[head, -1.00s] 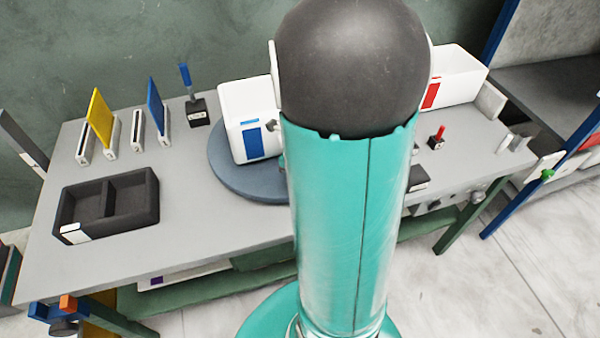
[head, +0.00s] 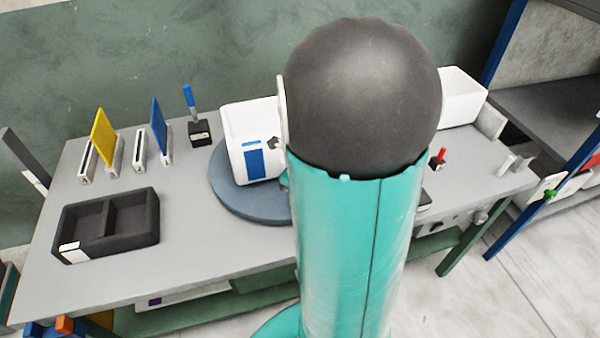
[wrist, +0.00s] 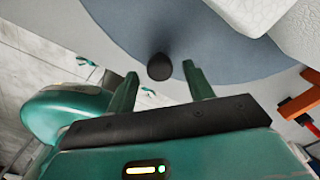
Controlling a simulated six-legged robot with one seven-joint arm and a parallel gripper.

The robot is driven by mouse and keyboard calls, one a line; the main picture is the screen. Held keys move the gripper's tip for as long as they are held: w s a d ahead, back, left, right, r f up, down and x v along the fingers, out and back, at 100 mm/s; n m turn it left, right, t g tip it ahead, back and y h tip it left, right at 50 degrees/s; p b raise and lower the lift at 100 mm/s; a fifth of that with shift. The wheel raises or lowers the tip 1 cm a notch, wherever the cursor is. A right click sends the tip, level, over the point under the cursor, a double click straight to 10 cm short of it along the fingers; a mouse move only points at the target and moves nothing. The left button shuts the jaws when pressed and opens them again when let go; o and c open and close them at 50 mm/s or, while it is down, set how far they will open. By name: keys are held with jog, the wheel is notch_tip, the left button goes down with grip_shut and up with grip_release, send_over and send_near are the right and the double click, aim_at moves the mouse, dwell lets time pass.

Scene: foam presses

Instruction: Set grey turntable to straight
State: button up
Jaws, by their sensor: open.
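The grey turntable (head: 238,205) is a round blue-grey disc on the bench. A white box with a blue panel (head: 252,145) stands on it. My arm hides the turntable's right part in the head view. In the wrist view the turntable (wrist: 150,20) fills the top, with part of the white box at the top right. A dark round knob (wrist: 160,67) sits at the disc's edge. My gripper (wrist: 160,80) is open, with one green finger on each side of the knob. I cannot tell whether either finger touches it.
On the bench are a black two-part tray (head: 107,225), slotted holders with a yellow plate (head: 103,137) and a blue plate (head: 158,125), and a blue-handled lever (head: 189,97). A white bin (head: 462,97) and a red switch (head: 438,157) are at the right.

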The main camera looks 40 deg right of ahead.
notch_tip(320, 180, up, 12)
jog(key=shift+r, duration=0.25)
dwell(0.6)
jog(key=s+a+r+n+t, duration=0.2)
jog(key=a+r+n, duration=0.1)
jog(key=a+n, duration=0.8)
jog(key=s+a+r+n+t, duration=0.2)
jog(key=a+n, duration=0.9)
jog(key=n, duration=1)
jog(key=shift+s+r+t, duration=0.25)
jog(key=shift+r+t, duration=0.3)
jog(key=shift+t, duration=0.25)
jog(key=shift+d, duration=0.15)
